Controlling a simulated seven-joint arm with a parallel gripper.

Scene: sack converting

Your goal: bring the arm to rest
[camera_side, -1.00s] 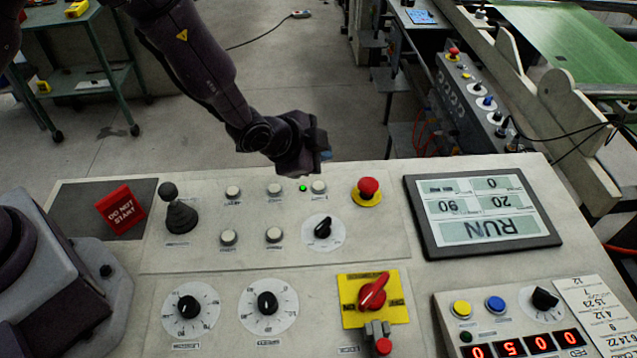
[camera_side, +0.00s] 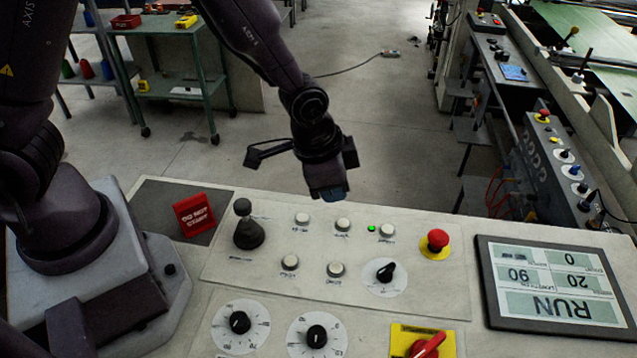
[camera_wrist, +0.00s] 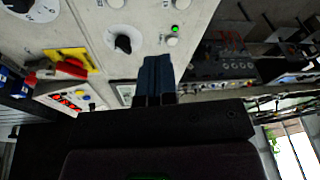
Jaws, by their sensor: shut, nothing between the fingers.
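My gripper (camera_side: 333,192) hangs above the back part of the control panel (camera_side: 440,285) in the side view, apart from it. Its dark blue fingertips point down and are together, with nothing between them. In the wrist view the closed fingers (camera_wrist: 156,75) show against the panel, near a black selector knob (camera_wrist: 123,44) and a lit green lamp (camera_wrist: 175,29). The display (camera_side: 555,283) on the panel reads RUN, 90, 20 and 0.
A joystick (camera_side: 248,225), white push buttons, a red mushroom button (camera_side: 438,240) and a red rotary switch (camera_side: 428,346) stand up from the panel. A red DO NOT START sign (camera_side: 193,214) is at its left.

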